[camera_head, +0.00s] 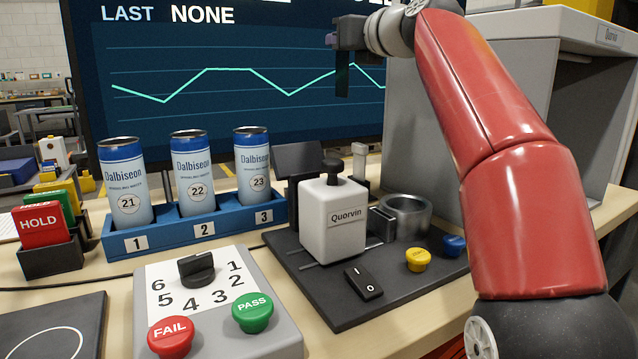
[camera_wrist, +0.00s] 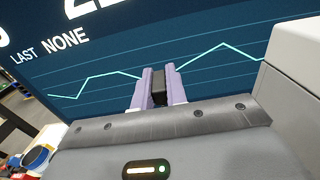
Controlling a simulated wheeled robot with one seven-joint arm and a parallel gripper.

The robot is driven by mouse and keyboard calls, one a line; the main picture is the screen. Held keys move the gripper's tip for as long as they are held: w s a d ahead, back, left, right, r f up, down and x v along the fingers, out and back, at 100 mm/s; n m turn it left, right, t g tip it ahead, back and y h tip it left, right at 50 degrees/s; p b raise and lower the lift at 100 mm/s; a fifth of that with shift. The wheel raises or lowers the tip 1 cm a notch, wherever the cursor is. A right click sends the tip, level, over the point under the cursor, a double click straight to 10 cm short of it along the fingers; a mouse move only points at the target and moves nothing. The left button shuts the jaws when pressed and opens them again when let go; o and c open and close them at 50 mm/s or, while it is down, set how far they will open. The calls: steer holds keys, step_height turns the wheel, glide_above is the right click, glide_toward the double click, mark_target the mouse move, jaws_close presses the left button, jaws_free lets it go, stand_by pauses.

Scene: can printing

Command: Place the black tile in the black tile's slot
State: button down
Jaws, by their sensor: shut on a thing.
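My gripper (camera_head: 343,78) is raised in front of the big screen, above the white Quorvin device. In the wrist view its two pale purple fingers (camera_wrist: 160,90) are shut on a small black piece (camera_wrist: 160,88), which looks like the black tile. Only a narrow part of the piece shows between the fingers; the rest is hidden. I cannot identify the black tile's slot for certain in either view.
Below stand the white Quorvin device (camera_head: 332,222) on a dark base and a grey metal cup (camera_head: 405,213). A blue rack (camera_head: 170,232) holds three cans. A selector box (camera_head: 215,325) stands in front. A large grey machine (camera_head: 425,110) stands right. A card holder (camera_head: 52,258) stands left.

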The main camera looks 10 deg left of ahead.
steer(key=shift+w+a+f, duration=0.1)
steer(key=shift+a+f, duration=0.1)
steer(key=shift+f, duration=0.05)
step_height(320, 180, down, 19)
steer(key=b, duration=1)
steer(key=shift+f+b, duration=0.2)
steer(key=shift+b, duration=0.2)
steer(key=shift+f, duration=0.15)
steer(key=c, duration=1.4)
jaws_free()
steer(key=b+v, duration=0.1)
steer(key=v, duration=1.1)
